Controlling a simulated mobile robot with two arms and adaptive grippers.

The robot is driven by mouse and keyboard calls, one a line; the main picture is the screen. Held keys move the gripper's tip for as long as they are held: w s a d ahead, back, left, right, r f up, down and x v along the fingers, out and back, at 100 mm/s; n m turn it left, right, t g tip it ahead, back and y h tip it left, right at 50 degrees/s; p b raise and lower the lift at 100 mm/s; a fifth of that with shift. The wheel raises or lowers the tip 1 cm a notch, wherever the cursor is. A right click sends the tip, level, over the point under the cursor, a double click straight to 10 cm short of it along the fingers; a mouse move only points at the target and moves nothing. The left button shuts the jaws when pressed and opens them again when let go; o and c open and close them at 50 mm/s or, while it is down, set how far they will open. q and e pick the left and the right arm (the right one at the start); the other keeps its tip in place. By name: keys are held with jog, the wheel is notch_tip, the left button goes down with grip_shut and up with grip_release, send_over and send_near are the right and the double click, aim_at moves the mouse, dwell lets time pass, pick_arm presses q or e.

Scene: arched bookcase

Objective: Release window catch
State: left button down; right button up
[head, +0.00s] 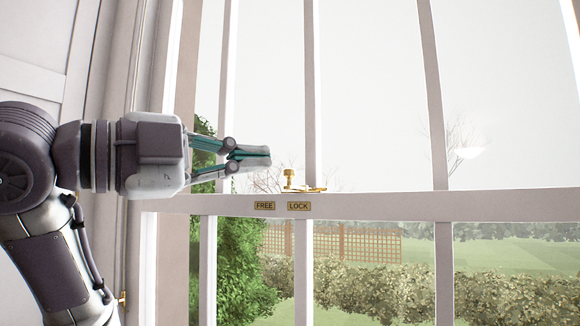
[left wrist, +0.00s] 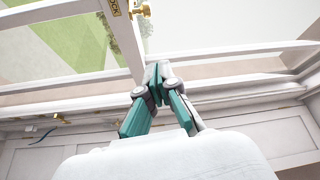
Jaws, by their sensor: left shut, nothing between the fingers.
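The window catch (head: 291,182) is a small brass fitting with an upright knob, on the white meeting rail (head: 380,204) of the window. Brass plates marked FREE (head: 264,206) and LOCK (head: 299,206) sit on the rail below it, and the catch is above the LOCK plate. My left gripper (head: 268,155) is shut and empty, just left of the knob and slightly higher in the picture, apart from it. In the left wrist view the catch (left wrist: 142,10) is at the top, beyond the closed fingertips (left wrist: 155,70). My right gripper is out of view.
White glazing bars (head: 436,100) cross the window above and below the rail. The window frame and panelled wall (head: 40,60) stand at the left behind my arm. A garden with hedges (head: 380,285) shows through the glass. The rail right of the catch is clear.

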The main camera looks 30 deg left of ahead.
pick_arm(q)
jog(key=p+x, duration=0.5)
jog(key=x, duration=0.5)
jog(key=a, duration=0.1)
jog(key=a+f, duration=0.1)
jog(key=a, duration=0.1)
jog(key=shift+a+p, duration=0.3)
jog(key=shift+p, duration=0.05)
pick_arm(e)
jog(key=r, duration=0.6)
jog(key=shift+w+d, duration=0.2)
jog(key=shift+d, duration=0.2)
pick_arm(q)
jog(key=shift+a, duration=0.1)
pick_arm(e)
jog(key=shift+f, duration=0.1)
